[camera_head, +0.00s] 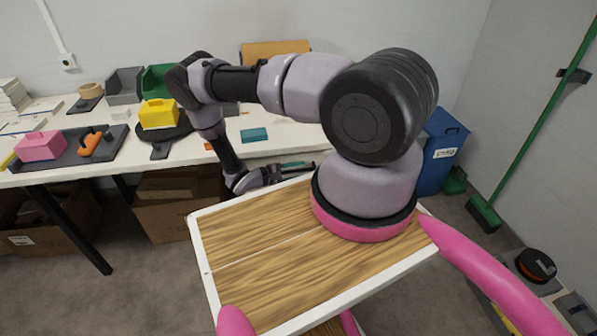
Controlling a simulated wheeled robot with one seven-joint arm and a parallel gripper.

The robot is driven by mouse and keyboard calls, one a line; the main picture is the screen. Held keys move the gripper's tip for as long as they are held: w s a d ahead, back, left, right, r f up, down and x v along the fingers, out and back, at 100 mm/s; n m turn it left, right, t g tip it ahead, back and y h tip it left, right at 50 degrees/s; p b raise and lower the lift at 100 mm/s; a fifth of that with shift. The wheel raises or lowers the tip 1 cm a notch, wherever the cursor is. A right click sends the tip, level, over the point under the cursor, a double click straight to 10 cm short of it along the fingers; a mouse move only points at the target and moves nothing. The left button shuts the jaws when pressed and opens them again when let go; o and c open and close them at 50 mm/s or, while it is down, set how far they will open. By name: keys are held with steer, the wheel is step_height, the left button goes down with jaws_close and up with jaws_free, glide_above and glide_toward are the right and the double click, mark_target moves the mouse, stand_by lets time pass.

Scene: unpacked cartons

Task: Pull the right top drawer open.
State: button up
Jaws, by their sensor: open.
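No drawer or drawer handle can be made out in the head view, so the right top drawer is not seen. My gripper (308,167) is at the end of my arm, near the table's front edge at the middle of the picture. It points to the right, and its jaws are open. I see nothing held in it, though its fingers are small and partly hard to make out. My own arm and the wooden-topped part of my body cover much of the middle and the lower view.
A white table (62,177) bears a yellow box (158,114), a pink box (41,146) and bins. Cardboard cartons (168,218) stand under it. A blue bin (441,150) and a green broom (539,128) are at the right. Grey floor is clear at lower left.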

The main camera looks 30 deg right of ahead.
jaws_close()
stand_by(1.4)
